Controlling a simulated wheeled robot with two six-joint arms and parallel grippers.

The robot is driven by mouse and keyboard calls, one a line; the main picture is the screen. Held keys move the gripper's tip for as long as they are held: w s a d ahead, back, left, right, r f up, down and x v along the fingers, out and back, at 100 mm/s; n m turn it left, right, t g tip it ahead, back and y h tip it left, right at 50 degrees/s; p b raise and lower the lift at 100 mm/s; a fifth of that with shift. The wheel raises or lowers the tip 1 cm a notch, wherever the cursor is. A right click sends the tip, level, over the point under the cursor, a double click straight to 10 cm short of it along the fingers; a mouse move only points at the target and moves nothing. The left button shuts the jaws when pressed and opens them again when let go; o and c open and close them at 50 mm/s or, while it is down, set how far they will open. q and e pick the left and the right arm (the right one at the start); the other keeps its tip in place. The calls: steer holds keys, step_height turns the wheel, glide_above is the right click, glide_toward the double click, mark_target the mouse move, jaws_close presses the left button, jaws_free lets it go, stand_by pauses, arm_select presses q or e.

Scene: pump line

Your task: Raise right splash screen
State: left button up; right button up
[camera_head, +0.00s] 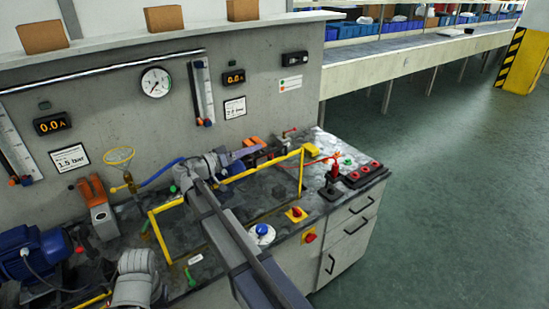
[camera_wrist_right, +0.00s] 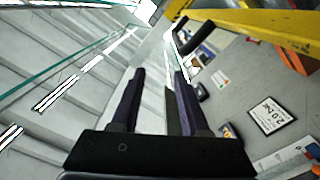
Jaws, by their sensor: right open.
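The right splash screen is a yellow-framed panel (camera_head: 301,172) standing over the middle of the bench. Its top bar runs from left to right, and my right arm hides part of it. In the right wrist view a yellow bar (camera_wrist_right: 262,22) crosses the upper right, with a dark handle-like piece (camera_wrist_right: 197,47) by it. My right gripper (camera_head: 256,149) is behind the top bar in the head view, pointing right. Its two dark fingers (camera_wrist_right: 160,90) are apart with nothing held between them. I cannot tell whether it touches the frame. My left gripper is not in view.
The back wall carries a round gauge (camera_head: 156,82), displays and labels. A blue motor (camera_head: 36,255) stands at left. A red lever fixture (camera_head: 334,172), red buttons (camera_head: 362,174), a blue button (camera_head: 262,230) and a red-yellow switch (camera_head: 296,213) are on the bench. Open floor lies right.

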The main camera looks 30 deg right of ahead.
mark_target(271, 152)
steer(key=shift+d+f+b, duration=0.15)
steer(key=shift+f+b, duration=1.6)
steer(key=shift+f, duration=0.35)
steer(key=shift+w+d, duration=0.2)
steer(key=shift+d, duration=1.75)
steer(key=shift+w+d, duration=0.15)
steer(key=shift+d, duration=1.8)
steer(key=shift+c, duration=0.2)
jaws_close()
